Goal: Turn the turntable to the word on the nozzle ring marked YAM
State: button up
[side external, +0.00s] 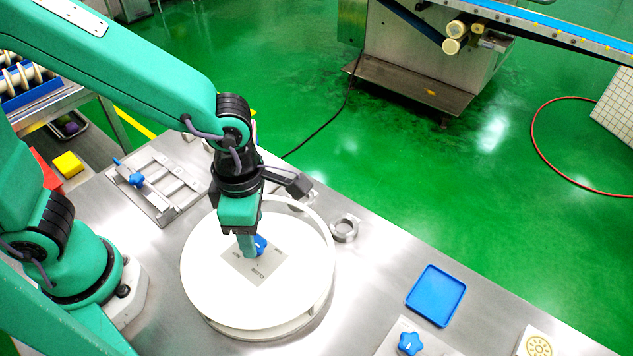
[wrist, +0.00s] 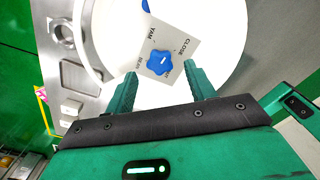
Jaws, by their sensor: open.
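A white round turntable (side external: 205,290) stands on the steel bench, with a square grey label plate (side external: 265,275) in its middle. A blue star-shaped knob (side external: 261,243) sits on the plate; it also shows in the wrist view (wrist: 160,62) with a short white mark on top. In the wrist view the word YAM (wrist: 153,33) is upper left of the knob and CLOSE (wrist: 183,46) upper right; a further word at lower left is hard to read. My gripper (wrist: 160,68) is open, pointing down, its fingers either side of the knob. Finger contact cannot be told.
A white curved rim (side external: 325,240) rises around the turntable's far and right side. A metal ring (side external: 343,229) and a blue tray (side external: 436,294) lie to the right. Another blue star knob (side external: 410,342) is at the front. A metal fixture (side external: 165,190) stands to the left.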

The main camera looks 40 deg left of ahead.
aim_at(258, 256)
jog(key=shift+r, duration=2.5)
jog(key=m, duration=0.7)
jog(key=shift+d, duration=0.25)
jog(key=shift+f, duration=0.1)
jog(key=shift+f, duration=3.85)
grip_shut()
